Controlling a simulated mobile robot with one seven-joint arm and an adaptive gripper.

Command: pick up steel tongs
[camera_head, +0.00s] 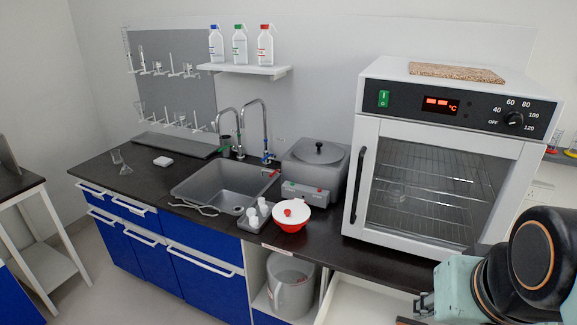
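Thin steel tongs (197,208) lie on the dark countertop at the front left edge of the sink. My arm shows at the lower right, far from the tongs and in front of the oven. A small dark part at its left end, probably my gripper (424,304), is partly cut off and too small to tell open from shut.
A grey sink (224,181) with tall taps lies behind the tongs. A water bath (315,166) and large oven (440,150) stand further right. Counter left of the tongs is mostly clear.

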